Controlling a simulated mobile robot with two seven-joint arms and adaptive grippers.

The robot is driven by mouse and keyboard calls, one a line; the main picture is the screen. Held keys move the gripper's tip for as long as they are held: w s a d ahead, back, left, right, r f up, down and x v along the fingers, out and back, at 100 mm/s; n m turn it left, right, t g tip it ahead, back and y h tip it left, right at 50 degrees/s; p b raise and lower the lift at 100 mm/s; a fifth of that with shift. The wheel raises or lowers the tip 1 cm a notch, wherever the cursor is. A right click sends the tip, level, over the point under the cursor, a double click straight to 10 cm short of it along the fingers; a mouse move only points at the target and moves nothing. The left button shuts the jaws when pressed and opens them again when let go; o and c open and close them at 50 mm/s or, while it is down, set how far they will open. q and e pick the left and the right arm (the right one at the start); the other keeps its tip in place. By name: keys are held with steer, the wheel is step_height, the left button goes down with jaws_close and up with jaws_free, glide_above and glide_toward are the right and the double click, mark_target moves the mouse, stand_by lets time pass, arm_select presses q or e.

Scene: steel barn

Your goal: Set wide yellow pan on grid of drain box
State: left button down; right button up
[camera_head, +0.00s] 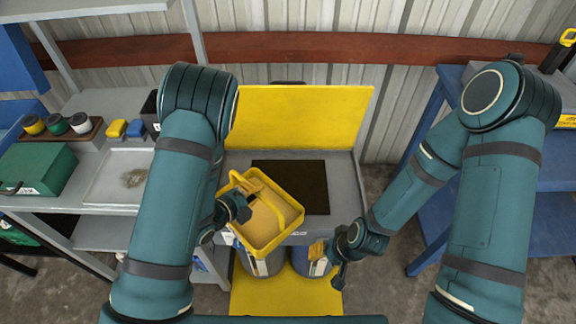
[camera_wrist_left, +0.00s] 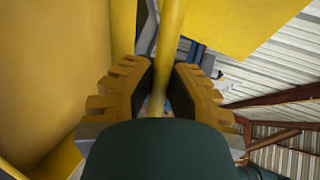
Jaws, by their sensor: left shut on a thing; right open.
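The wide yellow pan (camera_head: 258,236) hangs in front of the drain box, partly over its front edge in the head view. My left gripper (camera_head: 246,197) is shut on the pan's bar handle, which passes between the fingers in the left wrist view (camera_wrist_left: 168,40). The drain box (camera_head: 341,185) is grey, with a raised yellow lid (camera_head: 300,115) behind it. Its dark grid (camera_head: 303,180) is bare where visible; the pan and gripper stand close to its left front. My right gripper (camera_head: 326,258) is open and empty, right of the pan.
Left is a grey bench with a tray (camera_head: 108,180), green case (camera_head: 38,170) and jars (camera_head: 80,122). A blue shelf unit (camera_head: 425,215) stands right.

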arm_select(q)
steer(key=w+d+f, duration=0.1)
steer(key=w+d, duration=0.8)
steer(key=w, duration=0.2)
steer(key=shift+w+f+b, duration=0.2)
steer(key=shift+w+b, duration=0.1)
steer(key=shift+w, duration=0.05)
steer(key=shift+d+f, duration=0.1)
steer(key=c, duration=1.1)
jaws_free()
steer(key=shift+f, duration=0.1)
steer(key=shift+s, duration=0.1)
